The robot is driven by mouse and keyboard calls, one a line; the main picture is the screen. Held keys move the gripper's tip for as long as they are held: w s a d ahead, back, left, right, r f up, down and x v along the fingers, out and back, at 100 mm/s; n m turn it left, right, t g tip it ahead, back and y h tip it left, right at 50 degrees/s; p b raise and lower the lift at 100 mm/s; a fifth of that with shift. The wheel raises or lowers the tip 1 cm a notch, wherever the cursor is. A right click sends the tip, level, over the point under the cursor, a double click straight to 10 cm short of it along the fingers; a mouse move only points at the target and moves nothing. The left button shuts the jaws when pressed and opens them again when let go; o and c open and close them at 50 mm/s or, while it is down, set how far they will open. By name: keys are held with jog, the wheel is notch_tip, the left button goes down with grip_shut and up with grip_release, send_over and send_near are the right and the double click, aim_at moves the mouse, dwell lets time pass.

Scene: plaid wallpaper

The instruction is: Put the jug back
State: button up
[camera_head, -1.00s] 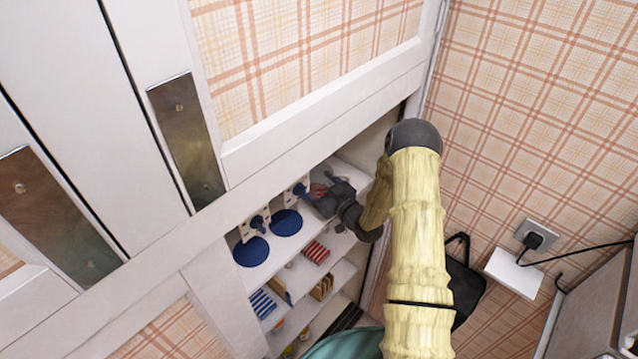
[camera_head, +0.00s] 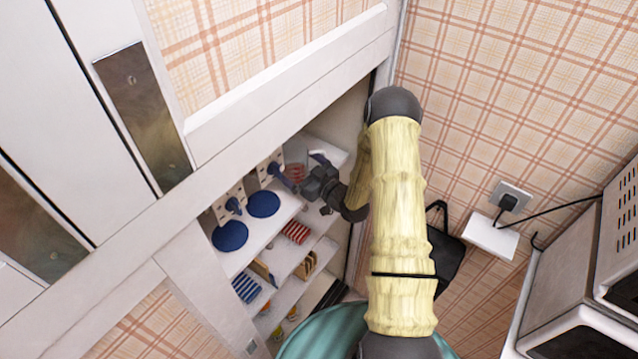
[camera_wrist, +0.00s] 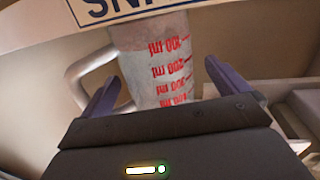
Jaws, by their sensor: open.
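My gripper is open, and a gap shows between the right finger and the jug. In the head view my gripper (camera_head: 302,170) reaches into the shelf unit at the top shelf (camera_head: 262,228). The jug's red markings (camera_head: 295,172) show small between the fingers there. The jug's base is hidden, so its contact with the shelf cannot be seen.
Blue round items (camera_head: 230,236) stand on the shelf to the left. Lower shelves hold a red striped item (camera_head: 296,231) and a blue striped item (camera_head: 246,288). The cupboard frame (camera_head: 200,180) borders the opening. A lettered board (camera_wrist: 110,8) crosses above the jug.

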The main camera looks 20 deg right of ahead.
jog(key=b+v, duration=0.4)
jog(key=v, duration=0.5)
jog(key=shift+s, duration=0.2)
jog(key=s+a+r+m+g+h, duration=0.2)
jog(key=s+g, duration=0.4)
jog(key=s, duration=0.3)
jog(key=s+a+r+m+g+h, duration=0.3)
jog(key=s+r+g+h, duration=0.3)
jog(key=s, duration=0.4)
jog(key=shift+m+g, duration=0.4)
jog(key=shift+g, duration=0.2)
